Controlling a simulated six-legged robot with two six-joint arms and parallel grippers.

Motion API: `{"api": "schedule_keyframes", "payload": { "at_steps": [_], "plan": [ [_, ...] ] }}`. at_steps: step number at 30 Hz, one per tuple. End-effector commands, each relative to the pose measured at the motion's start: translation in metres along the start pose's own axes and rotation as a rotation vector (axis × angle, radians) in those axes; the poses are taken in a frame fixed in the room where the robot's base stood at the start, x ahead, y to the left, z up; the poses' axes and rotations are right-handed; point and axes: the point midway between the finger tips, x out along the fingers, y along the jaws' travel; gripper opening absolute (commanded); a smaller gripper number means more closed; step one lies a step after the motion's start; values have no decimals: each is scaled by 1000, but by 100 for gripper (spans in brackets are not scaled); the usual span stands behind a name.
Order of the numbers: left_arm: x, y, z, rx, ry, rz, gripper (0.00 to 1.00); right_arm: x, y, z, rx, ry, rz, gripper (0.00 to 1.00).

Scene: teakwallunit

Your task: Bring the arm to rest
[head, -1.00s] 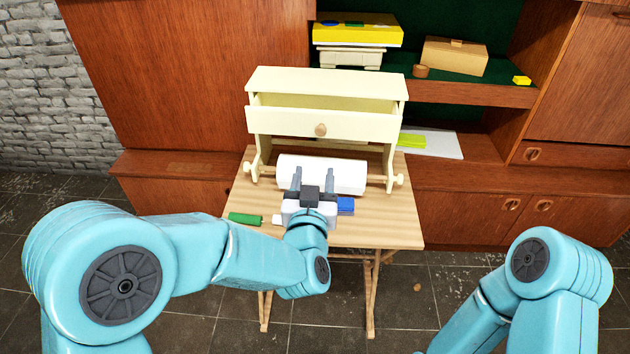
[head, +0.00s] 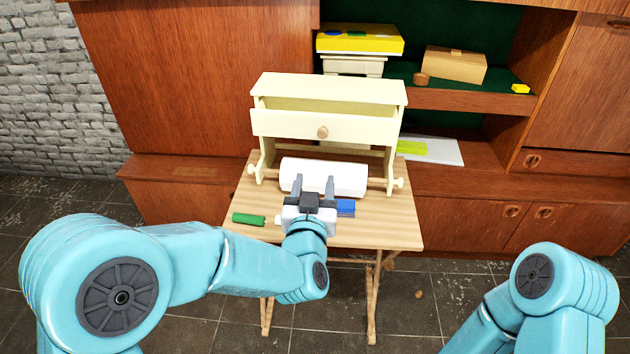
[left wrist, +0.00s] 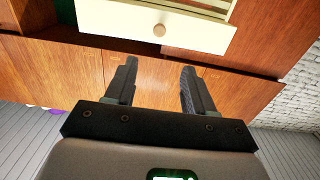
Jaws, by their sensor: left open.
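My left gripper (head: 313,187) is open in the head view, in front of a white roll (head: 345,178) on the holder's rod. No object shows between its fingers. The left wrist view also shows the two fingers (left wrist: 158,85) apart and empty, with the cream drawer front (left wrist: 125,25) beyond them. The left arm is stretched forward over the front of the small table. My right arm (head: 550,290) shows at the lower right, with its gripper out of view.
A cream stand with a pulled-out drawer (head: 285,123) stands on the wooden table (head: 395,225). A green block (head: 249,219) and a blue block (head: 346,207) lie near the gripper. A wall unit (head: 470,215) is behind. The floor between my arms is mostly clear.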

Motion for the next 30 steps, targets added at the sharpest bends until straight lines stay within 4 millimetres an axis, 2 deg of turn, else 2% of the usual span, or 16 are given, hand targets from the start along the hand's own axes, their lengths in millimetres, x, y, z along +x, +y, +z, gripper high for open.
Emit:
{"api": "schedule_keyframes", "payload": {
  "at_steps": [5, 8, 11, 12, 14, 15, 17, 18, 20, 21, 25, 27, 30],
  "plan": [
    [1, -4, 0, 0, -3, -6, 54, -1, 0, 0, 0, 0, 0, 94],
    [9, -29, 10, 4, -33, -53, 54, -8, -3, 0, 0, 0, 0, 94],
    [12, -78, 49, 23, -129, -135, 54, -20, -7, 0, 0, 0, 0, 94],
    [7, -98, 74, 39, -192, -156, 54, -25, -9, 0, 0, 0, 0, 94],
    [-8, -122, 118, 51, -314, -161, 54, -32, -12, 1, 0, 0, 0, 94],
    [-22, -132, 147, 43, -403, -151, 54, -36, -13, 1, 0, 0, 0, 94],
    [-50, -142, 189, 11, -545, -126, 54, -42, -15, 1, 0, 0, 0, 94],
    [-72, -144, 215, -21, -643, -105, 54, -45, -16, 1, 0, 0, 0, 94],
    [-110, -144, 250, -80, -793, -71, 54, -50, -18, 1, 0, 0, 0, 94],
    [-138, -140, 270, -126, -893, -46, 54, -52, -19, 1, 0, 0, 0, 94],
    [-223, -114, 307, -270, -1187, 39, 54, -56, -20, 1, 0, 0, 0, 94],
    [-258, -97, 314, -325, -1311, 84, 54, -54, -20, 1, 0, 0, 0, 94],
    [-293, -82, 314, -384, -1446, 121, 54, -54, -19, 1, 0, 0, 0, 94]
  ]
}}
